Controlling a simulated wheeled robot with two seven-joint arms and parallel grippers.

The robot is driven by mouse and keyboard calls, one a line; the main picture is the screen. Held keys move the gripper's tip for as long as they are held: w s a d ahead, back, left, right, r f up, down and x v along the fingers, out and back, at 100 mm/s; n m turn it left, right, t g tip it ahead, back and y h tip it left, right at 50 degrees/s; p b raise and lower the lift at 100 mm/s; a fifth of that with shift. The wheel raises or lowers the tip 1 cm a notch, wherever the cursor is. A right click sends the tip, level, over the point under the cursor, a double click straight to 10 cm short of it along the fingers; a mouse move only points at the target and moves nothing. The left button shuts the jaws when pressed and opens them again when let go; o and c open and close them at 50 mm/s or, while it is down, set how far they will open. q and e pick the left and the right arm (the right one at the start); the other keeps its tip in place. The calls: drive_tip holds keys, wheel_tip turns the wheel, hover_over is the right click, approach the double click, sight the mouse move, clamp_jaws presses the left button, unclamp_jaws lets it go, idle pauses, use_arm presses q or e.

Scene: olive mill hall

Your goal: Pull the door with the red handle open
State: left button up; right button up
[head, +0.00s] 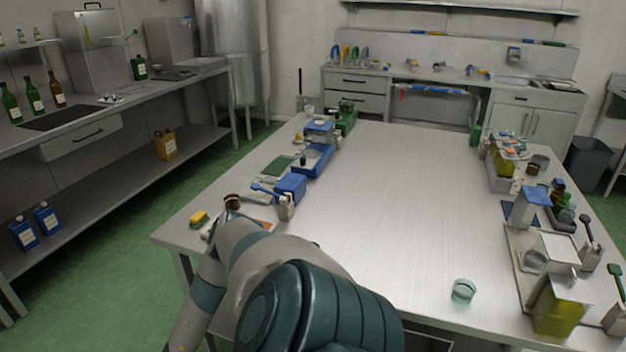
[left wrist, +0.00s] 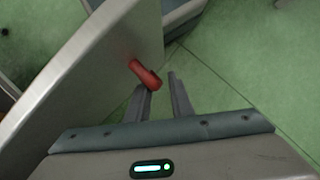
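The red handle (left wrist: 145,75) shows in the left wrist view, a short red bar on the side of a pale grey panel (left wrist: 92,70) that looks like the door. The panel runs diagonally across the left of that view; I cannot tell how far it stands open. My left gripper (left wrist: 161,82) is open, its two dark fingers apart. The handle's lower end is at the tip of the left finger and not clearly between the fingers; I cannot tell if they touch. In the head view my arm hides this gripper and the handle. My right gripper is in neither view.
A long metal table (head: 390,200) fills the middle, with tools and boxes along both sides and a glass cup (head: 463,290) near the front. A shelved counter (head: 150,95) stands at left. Green floor (left wrist: 240,60) lies open beyond the fingers.

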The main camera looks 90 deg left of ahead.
use_arm(q)
drive_tip(key=shift+a, duration=0.1)
idle(0.3)
drive_tip(key=v, duration=1.7)
drive_tip(key=shift+r, duration=0.25)
drive_tip(key=shift+f, duration=0.1)
